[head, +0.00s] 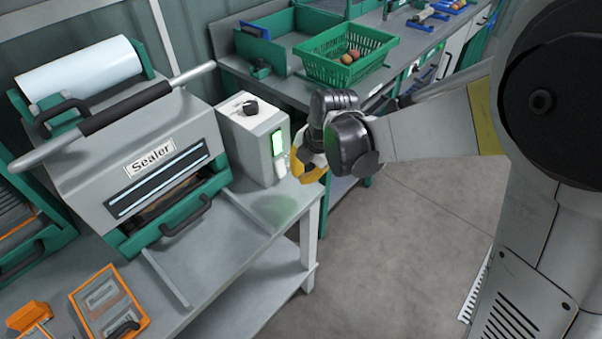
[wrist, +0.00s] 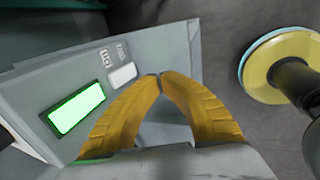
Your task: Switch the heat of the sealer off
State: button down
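The grey sealer (head: 150,165) stands on the bench, labelled "Sealer". On its right is a grey control box (head: 243,140) with a black knob (head: 250,108) on top. Its end face carries a lit green display (head: 278,142), which also shows in the wrist view (wrist: 76,108). Next to the display is a pale switch (wrist: 123,75) with a small label. My gripper (head: 297,168) is at this face. In the wrist view its yellow fingertips (wrist: 160,77) meet, with nothing between them, just right of the switch. I cannot tell whether they touch the box.
An orange-framed tray (head: 108,300) lies at the front left of the sealer's bench. A white roll (head: 80,68) sits behind the sealer. The floor right of the bench is clear.

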notch_tip(320, 180, up, 7)
jog(key=s+p, duration=0.1)
jog(key=p, duration=0.1)
jog(key=shift+d+f, duration=0.15)
jog(key=shift+d, duration=0.1)
